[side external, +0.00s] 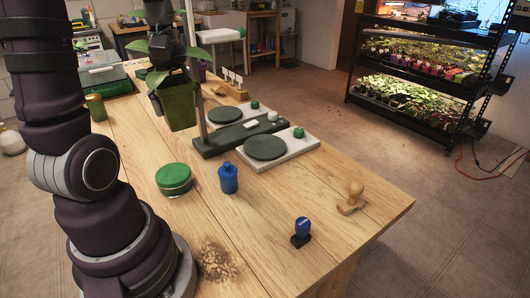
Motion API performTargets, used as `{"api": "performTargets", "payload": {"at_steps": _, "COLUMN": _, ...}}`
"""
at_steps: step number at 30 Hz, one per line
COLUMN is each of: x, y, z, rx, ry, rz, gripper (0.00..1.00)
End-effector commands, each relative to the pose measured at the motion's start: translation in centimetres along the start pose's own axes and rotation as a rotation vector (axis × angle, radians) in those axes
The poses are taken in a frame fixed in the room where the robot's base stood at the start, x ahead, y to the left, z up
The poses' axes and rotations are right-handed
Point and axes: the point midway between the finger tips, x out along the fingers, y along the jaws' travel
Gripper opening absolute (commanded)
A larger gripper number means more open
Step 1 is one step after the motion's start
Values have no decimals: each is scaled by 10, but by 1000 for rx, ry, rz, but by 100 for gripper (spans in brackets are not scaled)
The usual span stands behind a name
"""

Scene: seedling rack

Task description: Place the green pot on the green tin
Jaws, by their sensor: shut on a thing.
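The green pot (180,108) is square and dark green, with a leafy seedling in it. My gripper (158,78) is shut on the green pot and holds it in the air above the table; leaves partly hide the fingers. The green tin (174,178) is round and low with a flat green lid. It stands on the table near my base, below the pot in the picture, with nothing on its lid. The pot and the tin are apart.
A blue jar (228,178) stands just right of the tin. A dark two-plate balance (242,136) with an upright post is behind. A blue stamp (301,232) and a wooden stamp (352,197) are at the front right. Spilled soil (217,262) lies near my base.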

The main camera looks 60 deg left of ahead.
Motion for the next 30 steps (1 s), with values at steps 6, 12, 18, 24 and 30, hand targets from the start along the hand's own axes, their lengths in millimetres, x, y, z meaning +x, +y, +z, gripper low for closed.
{"api": "performTargets", "payload": {"at_steps": 6, "x": 2, "y": -29, "z": -40, "rx": -48, "ry": 8, "rz": -7, "gripper": 22}}
{"api": "performTargets", "payload": {"at_steps": 12, "x": 27, "y": -34, "z": -45, "rx": -49, "ry": 6, "rz": -11, "gripper": 22}}
{"api": "performTargets", "payload": {"at_steps": 18, "x": 55, "y": -34, "z": -45, "rx": -50, "ry": 6, "rz": -11, "gripper": 22}}
{"api": "performTargets", "payload": {"at_steps": 24, "x": 95, "y": -35, "z": -45, "rx": -50, "ry": 4, "rz": -13, "gripper": 22}}
{"api": "performTargets", "payload": {"at_steps": 30, "x": 130, "y": -35, "z": -45, "rx": -49, "ry": 6, "rz": -11, "gripper": 22}}
